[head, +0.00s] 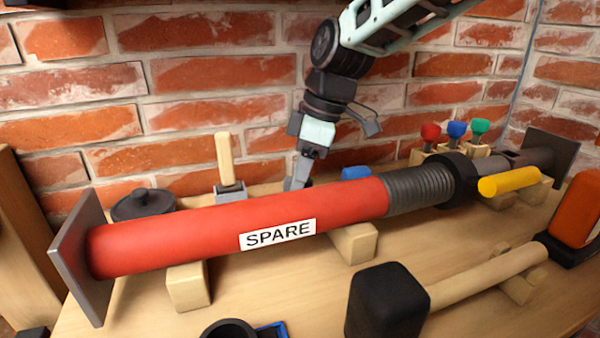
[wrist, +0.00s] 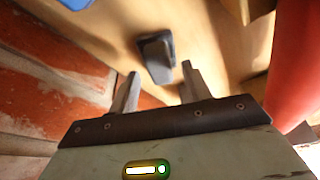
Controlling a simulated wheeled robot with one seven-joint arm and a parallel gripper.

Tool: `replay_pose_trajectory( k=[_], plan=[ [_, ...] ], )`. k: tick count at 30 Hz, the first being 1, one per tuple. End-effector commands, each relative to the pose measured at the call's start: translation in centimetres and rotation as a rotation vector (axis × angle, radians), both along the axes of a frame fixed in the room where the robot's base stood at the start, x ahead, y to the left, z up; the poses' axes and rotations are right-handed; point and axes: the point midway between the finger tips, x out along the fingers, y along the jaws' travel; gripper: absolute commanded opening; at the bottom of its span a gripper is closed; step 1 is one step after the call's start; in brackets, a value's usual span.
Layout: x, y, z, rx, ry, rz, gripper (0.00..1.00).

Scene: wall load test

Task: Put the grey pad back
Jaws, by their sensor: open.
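A dark grey block, which looks like the grey pad (wrist: 156,58), lies on the wooden bench in the wrist view. My gripper (wrist: 160,69) is open, its two fingers apart and pointing toward the pad, with the pad showing between and beyond the tips. I cannot tell whether the fingers touch it. In the head view my gripper (head: 297,184) reaches down behind the red tube marked SPARE (head: 240,222). The tube hides the fingertips' surroundings and the pad there.
The red tube stands close on the right in the wrist view (wrist: 297,60). A blue piece (head: 355,173) lies behind the tube. A brick wall (head: 210,75) rises behind. A black-headed mallet (head: 387,302) and a yellow cylinder (head: 508,182) are in front and right.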

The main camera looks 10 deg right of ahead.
Motion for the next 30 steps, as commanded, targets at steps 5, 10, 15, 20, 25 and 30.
replay_pose_trajectory(
  k=[5,10,15,20,25,30],
  plan=[
    [-0.3,-2.1,2.2,0.000,-0.001,-0.008,0.48],
    [-1.1,-6.1,2.1,-0.001,0.000,-0.007,0.48],
    [-1.8,-9.5,2.1,0.000,0.000,-0.005,0.48],
    [-2.2,-11.5,2.1,-0.001,0.000,-0.002,0.48],
    [-2.5,-12.4,2.1,-0.001,0.000,0.000,0.48],
    [-2.5,-12.5,2.1,-0.001,0.000,0.001,0.48]
  ],
)
